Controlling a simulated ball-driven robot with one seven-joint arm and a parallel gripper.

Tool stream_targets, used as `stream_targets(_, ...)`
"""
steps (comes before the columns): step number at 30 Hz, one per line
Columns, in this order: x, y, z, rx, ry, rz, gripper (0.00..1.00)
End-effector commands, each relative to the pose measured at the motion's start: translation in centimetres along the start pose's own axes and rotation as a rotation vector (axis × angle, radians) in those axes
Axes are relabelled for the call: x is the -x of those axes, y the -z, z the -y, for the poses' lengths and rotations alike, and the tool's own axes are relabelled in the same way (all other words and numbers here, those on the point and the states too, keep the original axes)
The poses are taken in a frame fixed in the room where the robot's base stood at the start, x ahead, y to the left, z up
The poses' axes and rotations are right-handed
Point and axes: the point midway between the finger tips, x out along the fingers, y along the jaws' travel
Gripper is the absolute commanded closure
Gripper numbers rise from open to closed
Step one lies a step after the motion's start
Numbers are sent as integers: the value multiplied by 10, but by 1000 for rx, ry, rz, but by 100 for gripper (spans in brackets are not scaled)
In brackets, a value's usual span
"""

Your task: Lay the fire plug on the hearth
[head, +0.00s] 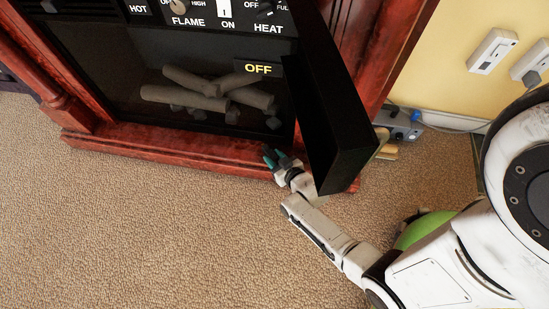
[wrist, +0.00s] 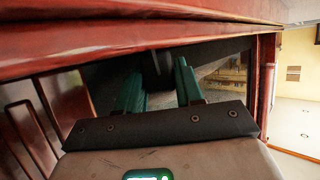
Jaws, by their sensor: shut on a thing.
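The hearth (head: 165,143) is a red-brown wooden ledge at the base of the electric fireplace. My gripper (head: 274,158) has teal fingers and is at the right part of the hearth's front edge, beside the open black panel. In the wrist view my gripper (wrist: 163,80) is shut on a dark, rounded thing, which I take to be the fire plug (wrist: 161,66). Most of the plug is hidden by the fingers and shadow. I cannot tell whether it touches the hearth.
A black panel (head: 335,120) stands open just right of my gripper. The firebox holds grey logs (head: 205,93); its display reads OFF. A power strip (head: 398,126) with a blue plug lies by the wall. Wall sockets (head: 492,50) are above it. Carpet (head: 150,215) in front is clear.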

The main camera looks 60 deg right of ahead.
Motion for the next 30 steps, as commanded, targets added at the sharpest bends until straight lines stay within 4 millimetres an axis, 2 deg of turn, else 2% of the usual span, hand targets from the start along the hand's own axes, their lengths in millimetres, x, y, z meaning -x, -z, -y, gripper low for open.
stream_targets(2,-1,-2,0,0,0,0,93)
stream_targets(3,-1,-2,0,0,0,0,60)
stream_targets(10,-1,-2,0,0,0,0,38)
stream_targets(20,2,1,0,0,0,0,38)
stream_targets(23,16,3,1,1,2,4,38)
stream_targets(30,66,4,1,1,1,5,38)
